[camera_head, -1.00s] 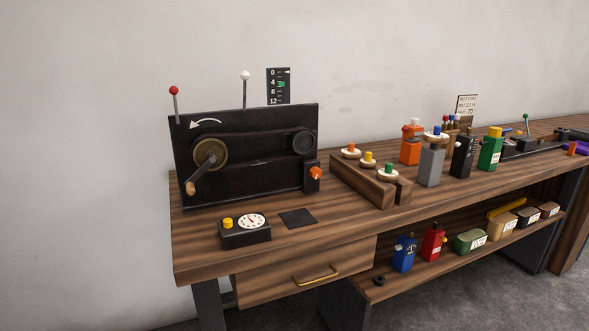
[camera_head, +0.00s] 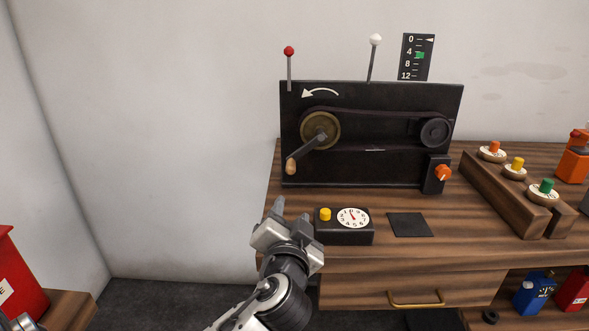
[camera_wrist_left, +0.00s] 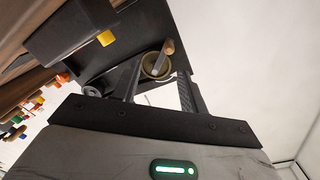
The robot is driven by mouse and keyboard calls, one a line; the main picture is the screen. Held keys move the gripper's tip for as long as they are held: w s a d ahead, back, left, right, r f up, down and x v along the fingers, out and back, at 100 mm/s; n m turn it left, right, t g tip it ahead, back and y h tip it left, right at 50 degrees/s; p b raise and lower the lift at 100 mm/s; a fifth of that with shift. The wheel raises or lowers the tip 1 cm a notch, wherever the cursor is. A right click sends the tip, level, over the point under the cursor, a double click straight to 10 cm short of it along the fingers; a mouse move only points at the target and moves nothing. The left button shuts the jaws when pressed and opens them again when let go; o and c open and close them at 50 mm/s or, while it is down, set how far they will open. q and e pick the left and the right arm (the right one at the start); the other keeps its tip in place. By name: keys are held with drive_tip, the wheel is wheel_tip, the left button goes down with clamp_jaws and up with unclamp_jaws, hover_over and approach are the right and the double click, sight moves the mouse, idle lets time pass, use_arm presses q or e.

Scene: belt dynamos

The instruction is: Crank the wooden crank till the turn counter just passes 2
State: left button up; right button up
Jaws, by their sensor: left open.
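The wooden crank (camera_head: 304,154) hangs from a brass wheel (camera_head: 320,129) on the black belt panel (camera_head: 376,172), its handle pointing down and left. In the left wrist view the crank handle (camera_wrist_left: 168,47) shows between the fingers, some way off. A black box with a white dial (camera_head: 352,218) and a yellow button (camera_head: 325,214) stands on the bench in front of the panel. My left gripper (camera_head: 289,213) is open and empty, below the crank and left of the dial box, not touching the handle. My right gripper is not in view.
An orange knob (camera_head: 443,173) sits at the panel's lower right. Red-tipped (camera_head: 289,52) and white-tipped (camera_head: 375,41) levers and a scale (camera_head: 417,57) rise above it. A wooden rack (camera_head: 505,194) with coloured pegs stands right. A red container (camera_head: 18,274) is lower left.

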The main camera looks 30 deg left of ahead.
sight(291, 172)
use_arm(q)
drive_tip(key=shift+y, duration=0.3)
drive_tip(key=p+x, duration=0.1)
drive_tip(key=x, duration=0.4)
drive_tip(key=r+x, duration=0.1)
drive_tip(key=x, duration=0.4)
drive_tip(key=p+x, duration=0.1)
drive_tip(key=x, duration=0.4)
drive_tip(key=shift+a+r+p, duration=0.3)
drive_tip(key=shift+a+r, duration=0.05)
drive_tip(key=shift+a, duration=0.1)
drive_tip(key=shift+w+a, duration=0.2)
drive_tip(key=shift+w, duration=0.15)
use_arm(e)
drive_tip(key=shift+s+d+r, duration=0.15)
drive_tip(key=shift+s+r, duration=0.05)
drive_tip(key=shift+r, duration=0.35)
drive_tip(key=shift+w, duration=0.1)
